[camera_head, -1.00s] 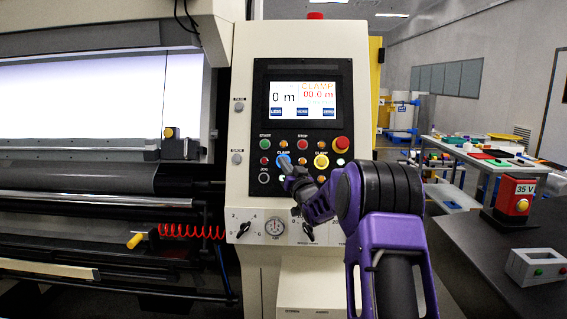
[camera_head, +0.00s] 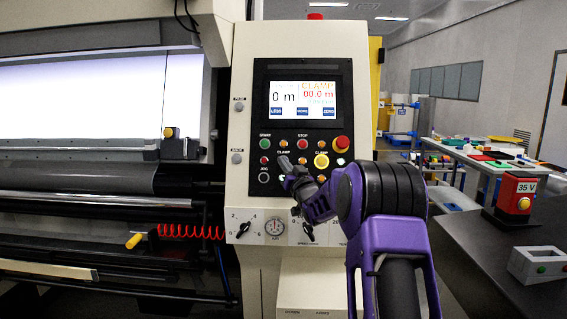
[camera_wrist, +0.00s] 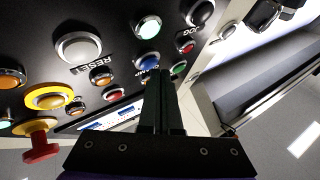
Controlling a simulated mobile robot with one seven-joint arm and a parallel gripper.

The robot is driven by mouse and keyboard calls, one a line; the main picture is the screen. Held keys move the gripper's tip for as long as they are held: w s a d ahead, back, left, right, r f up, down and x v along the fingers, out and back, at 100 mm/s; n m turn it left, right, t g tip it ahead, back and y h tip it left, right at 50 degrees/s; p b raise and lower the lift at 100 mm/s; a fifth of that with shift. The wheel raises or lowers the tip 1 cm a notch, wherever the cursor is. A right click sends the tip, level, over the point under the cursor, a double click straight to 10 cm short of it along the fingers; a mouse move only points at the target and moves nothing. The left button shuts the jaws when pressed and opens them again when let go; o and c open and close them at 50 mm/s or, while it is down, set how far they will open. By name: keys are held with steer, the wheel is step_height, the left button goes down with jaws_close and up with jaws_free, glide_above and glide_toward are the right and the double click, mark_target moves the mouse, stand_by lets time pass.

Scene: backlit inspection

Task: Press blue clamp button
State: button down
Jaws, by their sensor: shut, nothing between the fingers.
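The control panel (camera_head: 329,170) stands upright in the middle of the head view. The blue clamp button (camera_wrist: 147,60) shows in the wrist view just beyond my fingertips, partly covered by them. In the head view, my gripper (camera_head: 285,164) hides this button. My gripper (camera_wrist: 161,76) is shut and empty, its fingers pointing at the panel face. I cannot tell whether the tips touch the button.
A red emergency stop (camera_head: 341,143) sticks out at the panel's right. A green button (camera_wrist: 178,69) and a red button (camera_wrist: 185,47) sit close to my fingertips. The display (camera_head: 303,99) is lit above. A dark table (camera_head: 480,245) stands at the right.

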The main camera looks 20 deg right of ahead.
steer(key=s+a+r+b, duration=0.2)
steer(key=s+b, duration=0.1)
steer(key=s, duration=0.2)
steer(key=shift+r, duration=0.15)
steer(key=shift+s, duration=0.1)
stand_by(0.3)
